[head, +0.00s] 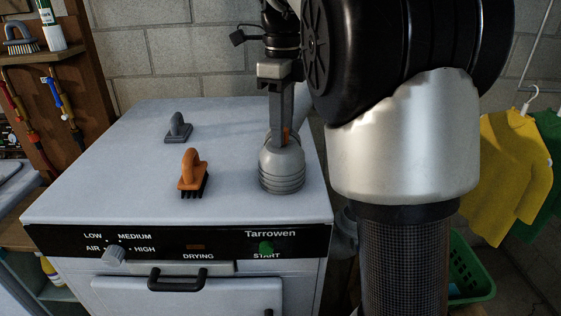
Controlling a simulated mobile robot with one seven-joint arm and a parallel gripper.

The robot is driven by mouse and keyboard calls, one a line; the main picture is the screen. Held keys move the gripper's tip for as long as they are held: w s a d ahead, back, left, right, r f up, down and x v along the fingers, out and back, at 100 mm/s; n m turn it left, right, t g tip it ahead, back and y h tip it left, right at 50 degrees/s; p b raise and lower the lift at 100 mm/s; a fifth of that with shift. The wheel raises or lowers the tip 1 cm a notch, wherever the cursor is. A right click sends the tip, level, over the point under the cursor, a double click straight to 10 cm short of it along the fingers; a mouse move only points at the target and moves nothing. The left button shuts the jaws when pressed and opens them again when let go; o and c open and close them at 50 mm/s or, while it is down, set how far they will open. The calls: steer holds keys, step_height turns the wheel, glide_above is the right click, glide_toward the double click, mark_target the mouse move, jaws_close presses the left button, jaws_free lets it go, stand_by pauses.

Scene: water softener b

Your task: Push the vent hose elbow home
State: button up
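My gripper (283,138) points straight down over the right part of the dryer top. Its fingers reach the top of a light grey, ribbed, round piece (282,174), which looks like the vent hose elbow, though I cannot be sure. The piece rests upright on the dryer (110,170). A small orange patch shows beside the fingertips. The fingers are seen nearly edge-on, so their gap and any grip are hidden. Where the piece joins anything is hidden too.
An orange-handled brush (193,173) and a grey brush (178,128) stand left of my gripper on the dryer. A wooden tool shelf (75,58) is at left. A green basket (470,268) and hanging yellow shirt (511,175) are at right. The dryer top's left part is clear.

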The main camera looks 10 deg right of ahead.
steer(key=shift+c, duration=0.2)
jaws_close()
step_height(320, 180, up, 6)
steer(key=p, duration=0.5)
steer(key=shift+f+p, duration=0.15)
steer(key=shift+p, duration=0.2)
steer(key=shift+f, duration=0.1)
